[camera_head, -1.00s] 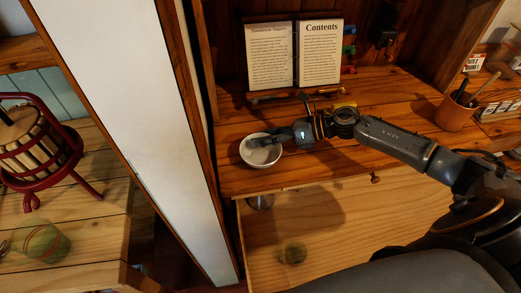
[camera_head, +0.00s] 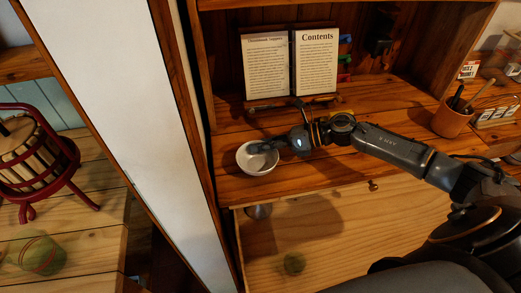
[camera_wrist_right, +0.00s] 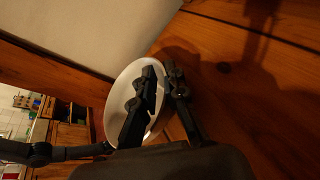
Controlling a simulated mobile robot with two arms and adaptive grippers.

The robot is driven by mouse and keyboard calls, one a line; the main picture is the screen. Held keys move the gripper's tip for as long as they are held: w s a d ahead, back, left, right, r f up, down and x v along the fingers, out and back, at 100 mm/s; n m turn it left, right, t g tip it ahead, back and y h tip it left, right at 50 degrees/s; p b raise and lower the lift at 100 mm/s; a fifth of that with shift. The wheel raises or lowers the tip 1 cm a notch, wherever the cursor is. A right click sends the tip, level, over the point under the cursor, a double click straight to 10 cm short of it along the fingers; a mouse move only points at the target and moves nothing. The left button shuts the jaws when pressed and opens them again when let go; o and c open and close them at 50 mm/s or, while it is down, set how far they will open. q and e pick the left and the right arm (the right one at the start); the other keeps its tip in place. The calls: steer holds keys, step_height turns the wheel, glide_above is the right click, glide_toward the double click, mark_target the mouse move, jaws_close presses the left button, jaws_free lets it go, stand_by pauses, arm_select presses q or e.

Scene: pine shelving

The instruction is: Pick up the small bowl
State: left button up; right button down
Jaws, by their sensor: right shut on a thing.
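The small bowl (camera_head: 246,166) is white and round, near the left front corner of the wooden shelf. My right gripper (camera_head: 262,149) reaches it from the right and is shut on its rim. In the right wrist view the bowl (camera_wrist_right: 118,92) appears tilted, with one finger of the gripper (camera_wrist_right: 166,92) inside it and the other outside its wall. In the head view the bowl's right side is partly hidden by the gripper. I cannot tell whether the bowl's base touches the shelf. My left gripper is not in view.
An open book (camera_head: 290,66) on a stand is behind the bowl. A brown cup with utensils (camera_head: 451,119) stands at the right. A white panel (camera_head: 125,110) with a wooden post borders the shelf on the left. The shelf's front edge is close to the bowl.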

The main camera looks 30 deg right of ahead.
step_height(320, 180, up, 2)
steer(key=shift+r+b, duration=0.25)
steer(key=shift+b, duration=0.3)
steer(key=s+d+r+p, duration=0.4)
steer(key=s+r+p, duration=0.6)
steer(key=s, duration=0.3)
steer(key=shift+s+d+p, duration=0.15)
steer(key=shift+s+p, duration=0.05)
steer(key=shift+p, duration=0.65)
